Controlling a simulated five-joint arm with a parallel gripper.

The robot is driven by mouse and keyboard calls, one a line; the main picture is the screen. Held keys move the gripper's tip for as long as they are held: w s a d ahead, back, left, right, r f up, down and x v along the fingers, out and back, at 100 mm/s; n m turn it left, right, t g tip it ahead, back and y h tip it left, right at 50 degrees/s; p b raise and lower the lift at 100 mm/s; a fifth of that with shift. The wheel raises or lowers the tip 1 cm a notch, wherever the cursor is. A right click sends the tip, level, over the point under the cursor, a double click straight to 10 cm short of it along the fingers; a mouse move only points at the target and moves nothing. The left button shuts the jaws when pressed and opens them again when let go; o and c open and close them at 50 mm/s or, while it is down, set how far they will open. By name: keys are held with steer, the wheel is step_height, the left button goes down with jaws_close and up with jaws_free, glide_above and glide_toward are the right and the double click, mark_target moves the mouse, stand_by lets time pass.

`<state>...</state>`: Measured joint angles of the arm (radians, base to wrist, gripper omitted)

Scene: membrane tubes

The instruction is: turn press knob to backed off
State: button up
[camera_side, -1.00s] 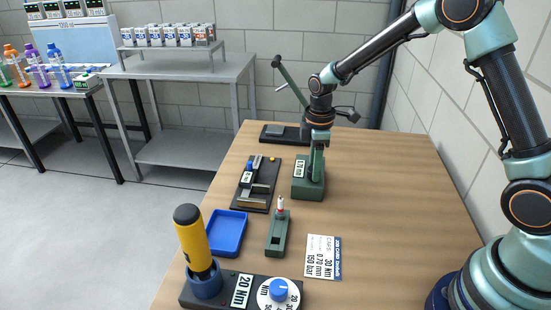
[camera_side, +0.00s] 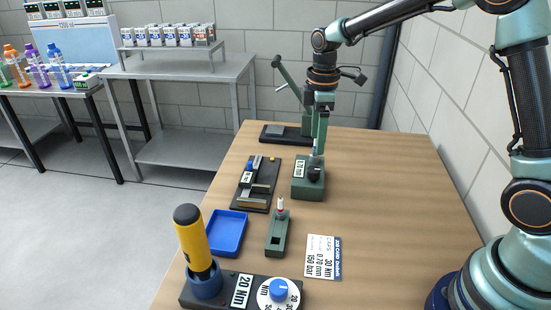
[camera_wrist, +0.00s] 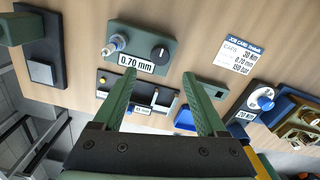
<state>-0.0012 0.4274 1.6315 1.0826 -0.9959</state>
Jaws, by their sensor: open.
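A green block (camera_side: 308,189) labelled 0.70 mm stands mid-table, with a black knob (camera_side: 314,174) on its top. In the wrist view the knob (camera_wrist: 160,52) carries a white pointer line, and a silver and blue spindle (camera_wrist: 116,43) stands beside it on the block. A press with a green lever (camera_side: 291,80) stands at the back on a black base (camera_side: 272,134) with a grey pad (camera_wrist: 41,72); I see no knob on it. My gripper (camera_wrist: 158,79) is open and empty, pointing down above the green block, apart from the knob.
A black fixture (camera_side: 246,201), a blue tray (camera_side: 229,233), a small green stand (camera_side: 279,236) and a job card (camera_side: 323,257) lie nearer the front. A yellow-handled tool (camera_side: 192,236) stands beside a blue dial knob (camera_side: 279,290). The table's right side is clear.

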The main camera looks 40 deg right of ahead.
steer(key=shift+r, duration=1.6)
steer(key=s+r+m+t, duration=0.2)
steer(key=s+m, duration=0.3)
steer(key=s, duration=0.3)
steer(key=s+r+m+t, duration=0.3)
steer(key=s+m, duration=0.3)
steer(key=s, duration=0.2)
steer(key=shift+r+t, duration=0.3)
steer(key=shift+r, duration=0.35)
